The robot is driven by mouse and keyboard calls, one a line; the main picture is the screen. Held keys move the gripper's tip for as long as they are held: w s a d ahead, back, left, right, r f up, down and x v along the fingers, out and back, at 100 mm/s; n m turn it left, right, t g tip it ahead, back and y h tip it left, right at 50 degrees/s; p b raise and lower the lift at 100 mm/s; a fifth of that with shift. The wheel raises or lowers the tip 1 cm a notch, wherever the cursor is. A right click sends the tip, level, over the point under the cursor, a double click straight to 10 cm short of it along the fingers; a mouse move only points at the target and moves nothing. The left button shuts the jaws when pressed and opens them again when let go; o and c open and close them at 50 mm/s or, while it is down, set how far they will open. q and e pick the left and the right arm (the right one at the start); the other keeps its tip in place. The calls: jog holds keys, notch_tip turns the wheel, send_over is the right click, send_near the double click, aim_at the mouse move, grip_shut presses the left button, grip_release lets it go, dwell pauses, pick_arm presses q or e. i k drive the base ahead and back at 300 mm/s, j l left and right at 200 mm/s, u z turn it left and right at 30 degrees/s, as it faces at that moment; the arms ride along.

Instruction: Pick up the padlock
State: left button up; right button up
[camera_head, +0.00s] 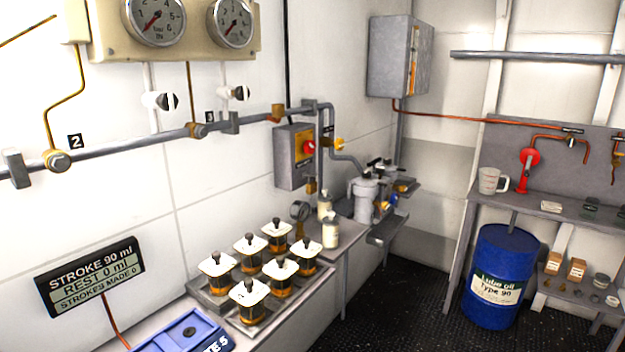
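Neither of my grippers shows in the head view.
A tray (262,328) of several white-lidded jars stands on the left counter beside a blue case (187,332). A blue oil drum (501,276) stands by the right bench, which carries a measuring jug (491,181). Dark floor (412,290) between counter and drum is clear.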

aim_at(311, 186)
jog(key=i+l+u, duration=0.1)
jog(key=i+l, duration=0.3)
jog(key=i+l+u, duration=0.15)
jog(key=i+l, duration=0.2)
jog(key=l, duration=0.15)
jog(key=i+l+u, duration=0.1)
jog(key=i+l, duration=0.25)
jog(key=l, duration=0.15)
